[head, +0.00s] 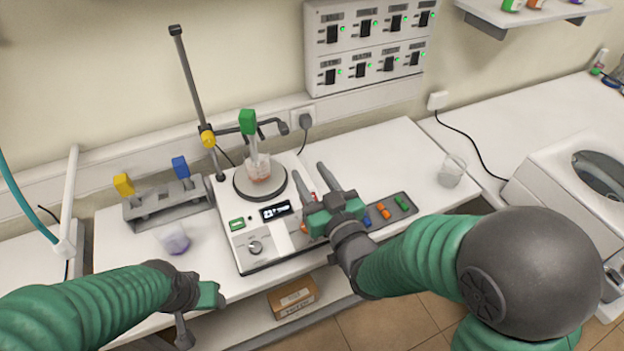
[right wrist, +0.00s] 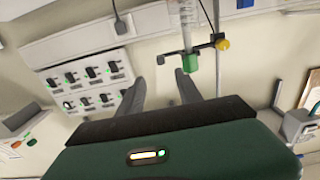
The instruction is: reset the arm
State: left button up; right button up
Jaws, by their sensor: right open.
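My right gripper (head: 309,172) is open and empty, just right of the hot plate's round heating top (head: 243,187). In the right wrist view its two fingers (right wrist: 170,72) stand apart with nothing between them. My left gripper (head: 196,308) is low at the left, at the table's front edge; its jaws are too unclear to judge. The hot plate unit (head: 252,260) has a lit display.
A rack (head: 160,206) with yellow and blue handles stands at the left, near a beaker of purple liquid (head: 174,238). A grey tray (head: 380,222) with coloured pieces lies right of the hot plate. An empty beaker (head: 452,171) stands further right. A switch panel (head: 368,45) is on the wall.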

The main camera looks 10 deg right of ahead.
jog(key=shift+s, duration=0.1)
dwell(0.3)
jog(key=s+d+f+m+g+h, duration=0.1)
jog(key=s+d+f+g+h, duration=0.15)
jog(key=d+f+g, duration=0.5)
jog(key=s+d+f+m+g+h, duration=0.1)
jog(key=s+d+f+g, duration=0.2)
jog(key=s, duration=0.4)
jog(key=s+d+f+m+g+h, duration=0.1)
jog(key=s+d+f+g+h, duration=0.1)
jog(key=s+f, duration=0.4)
jog(key=shift+s+d+f+m+g, duration=0.3)
jog(key=shift+s+d+g, duration=0.6)
jog(key=shift+s+g, duration=0.25)
jog(key=shift+o, duration=0.2)
